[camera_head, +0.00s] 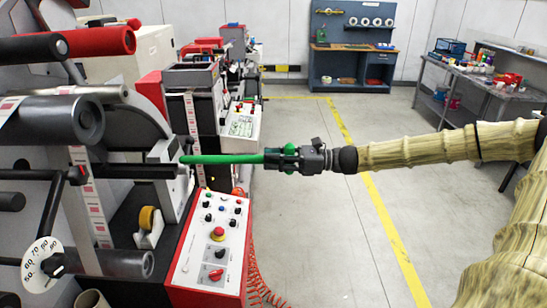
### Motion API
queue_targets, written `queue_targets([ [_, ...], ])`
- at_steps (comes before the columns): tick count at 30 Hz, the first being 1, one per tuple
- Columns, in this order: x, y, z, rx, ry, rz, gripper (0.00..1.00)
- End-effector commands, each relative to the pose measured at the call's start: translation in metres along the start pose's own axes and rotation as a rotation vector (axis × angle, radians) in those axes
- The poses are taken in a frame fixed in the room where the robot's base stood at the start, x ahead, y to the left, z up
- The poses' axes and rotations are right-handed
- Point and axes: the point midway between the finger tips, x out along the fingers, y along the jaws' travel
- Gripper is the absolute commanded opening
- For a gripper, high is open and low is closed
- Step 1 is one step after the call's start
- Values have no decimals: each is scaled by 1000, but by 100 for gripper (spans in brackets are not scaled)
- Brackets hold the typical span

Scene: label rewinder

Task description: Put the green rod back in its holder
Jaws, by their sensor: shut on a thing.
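The green rod (220,159) lies level in the middle left of the view, held at its right end by my gripper (276,159). My gripper is shut on it, and green shows between and around the dark fingers. The rod's free tip points left and overlaps, in the picture, the edge of a grey bracket (167,180) on the label rewinder. I cannot tell whether the tip touches the bracket or is in front of it. No holder can be made out for certain.
Below the rod is a control panel (210,245) with buttons and a red knob. Dark rollers (55,120) stick out at the left, and a red roller (100,41) above them. A workbench (480,95) with small items stands at the right. The floor (320,240) between is clear.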

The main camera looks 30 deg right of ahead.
Motion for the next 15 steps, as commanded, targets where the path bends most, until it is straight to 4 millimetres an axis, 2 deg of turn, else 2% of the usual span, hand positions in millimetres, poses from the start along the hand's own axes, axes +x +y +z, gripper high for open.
queue_targets([
  [15,26,-1,0,-2,1,-5,0],
])
